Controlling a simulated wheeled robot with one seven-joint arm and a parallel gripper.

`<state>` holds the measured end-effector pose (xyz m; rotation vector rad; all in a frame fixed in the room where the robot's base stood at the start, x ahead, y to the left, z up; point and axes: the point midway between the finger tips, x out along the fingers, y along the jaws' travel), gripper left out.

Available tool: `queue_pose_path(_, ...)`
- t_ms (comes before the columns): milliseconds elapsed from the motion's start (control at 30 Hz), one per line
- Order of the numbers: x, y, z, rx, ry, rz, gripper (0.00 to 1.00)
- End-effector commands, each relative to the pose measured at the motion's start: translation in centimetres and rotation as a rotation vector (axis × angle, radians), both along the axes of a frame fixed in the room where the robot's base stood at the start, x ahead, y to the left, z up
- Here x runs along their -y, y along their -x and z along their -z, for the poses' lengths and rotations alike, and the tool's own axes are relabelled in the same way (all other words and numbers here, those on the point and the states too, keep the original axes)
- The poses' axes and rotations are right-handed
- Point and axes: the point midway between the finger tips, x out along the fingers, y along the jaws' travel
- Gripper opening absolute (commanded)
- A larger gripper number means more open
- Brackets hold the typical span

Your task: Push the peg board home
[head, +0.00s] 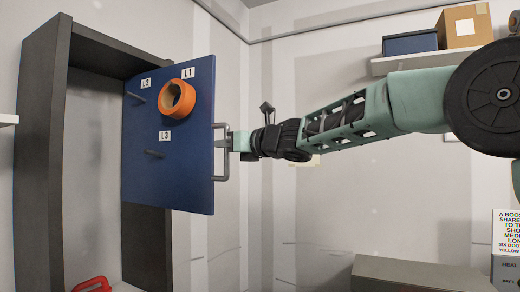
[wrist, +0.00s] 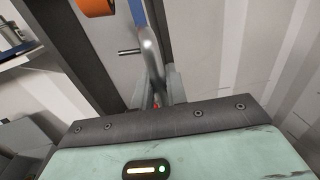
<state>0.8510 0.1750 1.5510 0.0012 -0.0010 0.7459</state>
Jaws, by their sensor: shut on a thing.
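The blue peg board (head: 188,180) stands upright in the head view, partly out of a dark cabinet frame. It has pegs labelled L1, L2 and L3, and an orange ring (head: 178,98) hangs at L1. A grey bar handle (head: 217,165) is on its right edge. My gripper (head: 231,141) is shut on this handle from the right. In the wrist view the handle (wrist: 149,60) runs down between my gripper's fingers (wrist: 158,95). The board shows there edge-on, with a peg and part of the orange ring (wrist: 96,6). The fingertips are partly hidden.
The dark cabinet frame (head: 40,150) stands at the left, with an open space behind the board. A red object (head: 93,285) lies low at the left. A shelf (head: 400,62) with boxes is at the upper right. A grey box-shaped surface (head: 415,275) is at the lower right.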

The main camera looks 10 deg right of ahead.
Motion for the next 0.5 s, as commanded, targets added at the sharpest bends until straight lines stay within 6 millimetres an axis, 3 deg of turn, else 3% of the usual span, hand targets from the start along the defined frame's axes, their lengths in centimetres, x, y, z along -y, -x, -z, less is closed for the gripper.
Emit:
queue_pose_path(33,-1.4,-0.9,-0.1,-0.002,0.001,-0.005,0.0)
queue_pose_path(200,-4.4,-3.1,-0.2,-0.001,0.001,-0.003,0.0)
queue_pose_path(500,-6.9,-5.0,-0.1,-0.001,0.002,-0.001,0.0)
